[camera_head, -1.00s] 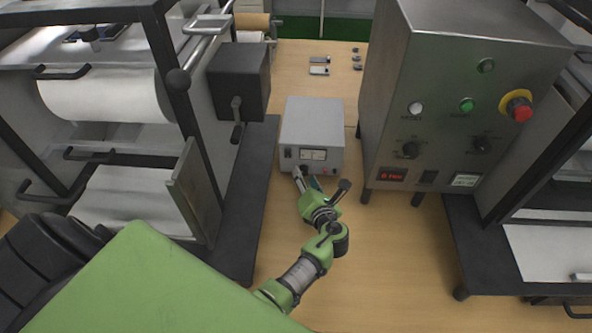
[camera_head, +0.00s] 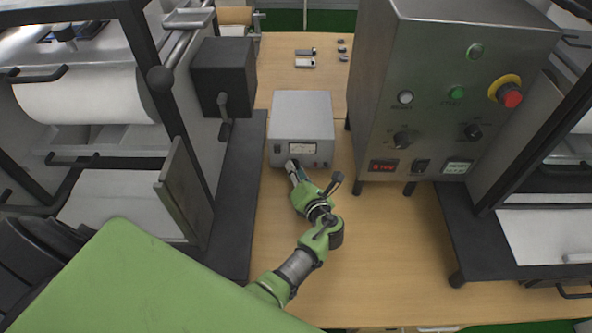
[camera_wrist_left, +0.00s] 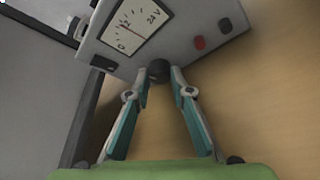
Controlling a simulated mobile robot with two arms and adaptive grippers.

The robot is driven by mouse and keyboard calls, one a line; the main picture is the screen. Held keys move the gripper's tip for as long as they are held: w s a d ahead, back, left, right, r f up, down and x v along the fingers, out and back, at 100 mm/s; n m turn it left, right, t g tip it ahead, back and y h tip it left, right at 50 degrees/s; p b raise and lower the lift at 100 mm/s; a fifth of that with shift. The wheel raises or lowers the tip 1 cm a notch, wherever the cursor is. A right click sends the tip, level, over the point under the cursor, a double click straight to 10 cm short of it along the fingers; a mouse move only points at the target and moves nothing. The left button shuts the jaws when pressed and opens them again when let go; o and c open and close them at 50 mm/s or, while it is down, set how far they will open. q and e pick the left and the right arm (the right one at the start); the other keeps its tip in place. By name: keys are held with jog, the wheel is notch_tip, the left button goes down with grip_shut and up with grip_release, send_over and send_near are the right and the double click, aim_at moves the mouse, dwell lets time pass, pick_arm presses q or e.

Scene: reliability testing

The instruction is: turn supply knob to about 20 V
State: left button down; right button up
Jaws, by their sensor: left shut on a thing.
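The power supply (camera_head: 302,112) is a light grey box on the wooden bench, with a meter (camera_head: 302,148) on its front. In the left wrist view the meter (camera_wrist_left: 136,22) is marked 0 to 24 V, and its thin needle stands near the middle of the scale. The black supply knob (camera_wrist_left: 158,69) is below the meter. My left gripper (camera_wrist_left: 160,78) is shut on the knob, a fingertip on each side; in the head view the gripper (camera_head: 293,167) reaches the front of the supply and hides the knob. My right gripper is not in view.
A red terminal (camera_wrist_left: 199,42) and a black terminal (camera_wrist_left: 225,25) are beside the knob. A steel control cabinet (camera_head: 450,90) stands close on the right. A machine with a white roll (camera_head: 85,100) is on the left. Bare bench lies in front of the supply.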

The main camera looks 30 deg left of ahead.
pick_arm(q)
jog(key=m+y, duration=0.1)
jog(key=m, duration=0.1)
jog(key=shift+f+m+y, duration=0.1)
jog(key=shift+m+y, duration=0.2)
jog(key=c, duration=1.8)
grip_release()
jog(key=shift+v, duration=3.65)
